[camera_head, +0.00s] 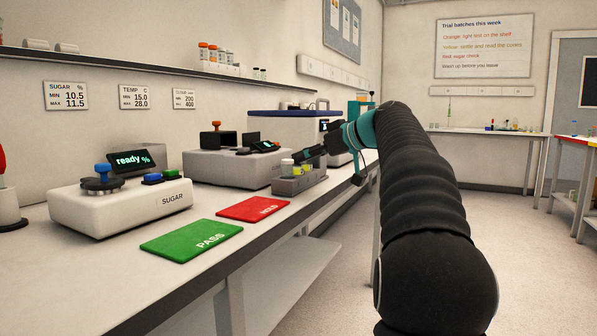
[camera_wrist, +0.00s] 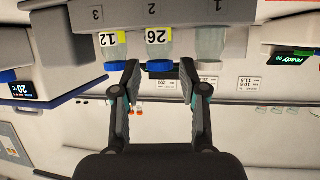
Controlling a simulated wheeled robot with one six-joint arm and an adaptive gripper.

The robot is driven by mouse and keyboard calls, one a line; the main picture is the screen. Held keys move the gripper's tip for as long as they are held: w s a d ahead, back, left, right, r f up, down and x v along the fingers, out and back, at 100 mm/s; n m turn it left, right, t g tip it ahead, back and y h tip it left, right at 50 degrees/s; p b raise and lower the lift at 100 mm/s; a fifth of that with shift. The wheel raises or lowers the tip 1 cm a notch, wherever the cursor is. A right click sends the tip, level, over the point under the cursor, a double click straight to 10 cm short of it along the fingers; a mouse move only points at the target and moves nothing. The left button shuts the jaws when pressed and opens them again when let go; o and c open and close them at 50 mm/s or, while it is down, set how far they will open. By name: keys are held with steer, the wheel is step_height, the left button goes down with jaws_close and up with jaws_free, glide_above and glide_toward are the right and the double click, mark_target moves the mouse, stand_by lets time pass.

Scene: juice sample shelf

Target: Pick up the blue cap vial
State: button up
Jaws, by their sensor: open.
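The wrist view is upside down. A blue cap vial labelled 26 (camera_wrist: 157,50) stands in slot 2 of the grey rack (camera_wrist: 125,13), its blue cap between my fingertips. A second blue cap vial labelled 12 (camera_wrist: 110,52) stands at slot 3, just left of my left finger. A pale-capped vial (camera_wrist: 211,45) stands at slot 1, right of my right finger. My gripper (camera_wrist: 158,70) is open around the middle cap; I cannot tell whether the fingers touch it. In the head view my gripper (camera_head: 303,156) is at the rack (camera_head: 300,186), partly hiding the vials.
A white sugar meter (camera_head: 120,205) reading "ready" and a grey instrument (camera_head: 225,168) stand on the bench. A green PASS mat (camera_head: 190,241) and a red HOLD mat (camera_head: 253,208) lie bare in front. A shelf (camera_head: 170,70) with small bottles runs above.

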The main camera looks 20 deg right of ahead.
steer(key=shift+x, duration=0.75)
jaws_close()
